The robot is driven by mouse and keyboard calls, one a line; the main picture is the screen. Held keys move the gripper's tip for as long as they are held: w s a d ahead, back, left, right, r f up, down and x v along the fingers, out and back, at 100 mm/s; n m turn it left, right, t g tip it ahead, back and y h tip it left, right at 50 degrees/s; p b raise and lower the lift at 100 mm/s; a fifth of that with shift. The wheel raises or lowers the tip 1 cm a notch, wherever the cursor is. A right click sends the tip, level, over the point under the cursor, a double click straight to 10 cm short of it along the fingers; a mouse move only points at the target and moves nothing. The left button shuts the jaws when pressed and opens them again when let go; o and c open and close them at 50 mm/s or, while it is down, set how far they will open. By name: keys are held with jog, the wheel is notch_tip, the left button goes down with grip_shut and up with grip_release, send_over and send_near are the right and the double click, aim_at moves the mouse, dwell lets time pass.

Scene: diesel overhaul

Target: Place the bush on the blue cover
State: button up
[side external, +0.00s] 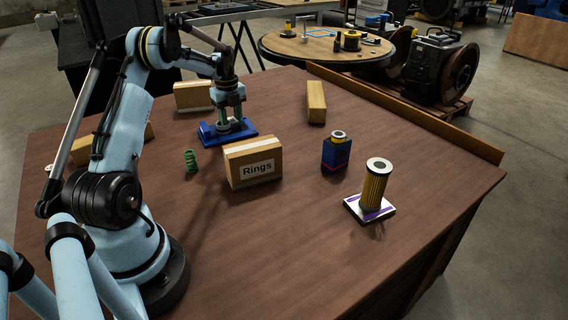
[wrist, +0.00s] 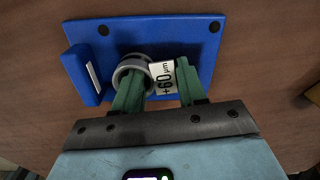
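The blue cover (side external: 241,138) is a flat plate with a raised block at one end, lying on the table; in the wrist view its bare surface (wrist: 195,30) fills the upper middle. The bush (wrist: 118,75) is a grey ring with a white "60 µm" label. It is over the cover, between the block and the plate's middle. I cannot tell whether it rests on the plate. My gripper (side external: 228,118) points down over the cover. Its green fingers (wrist: 160,90) are apart at the bush; the left one overlaps the ring and the right one is beside the label. A firm grip cannot be confirmed.
A "Rings" box (side external: 253,164) stands in front of the cover, with a green spring (side external: 190,160) to its left. A blue container (side external: 336,153) and a yellow filter (side external: 374,186) on a small white box stand to the right. Table is free at front centre.

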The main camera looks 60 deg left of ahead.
aim_at(231, 120)
jog(key=shift+o, duration=1.4)
jog(key=shift+r, duration=0.1)
notch_tip(231, 120, up, 12)
jog(key=w+d+r+n+t+y, duration=0.1)
jog(key=w+d+r+n+t, duration=0.2)
jog(key=d, duration=0.8)
jog(key=s+d+r+n+t, duration=0.1)
jog(key=s+d+n, duration=0.1)
jog(key=d+n, duration=0.5)
jog(key=s+d+r+n+t, duration=0.1)
jog(key=s+d+n, duration=0.15)
jog(key=d, duration=0.85)
jog(key=s+d+f+n+t, duration=0.1)
jog(key=s+d+f+n, duration=0.1)
jog(key=s+d, duration=0.1)
jog(key=s+d+f+n+t+h, duration=0.1)
jog(key=s+d+f+n, duration=0.2)
jog(key=d, duration=0.3)
jog(key=shift+s, duration=0.15)
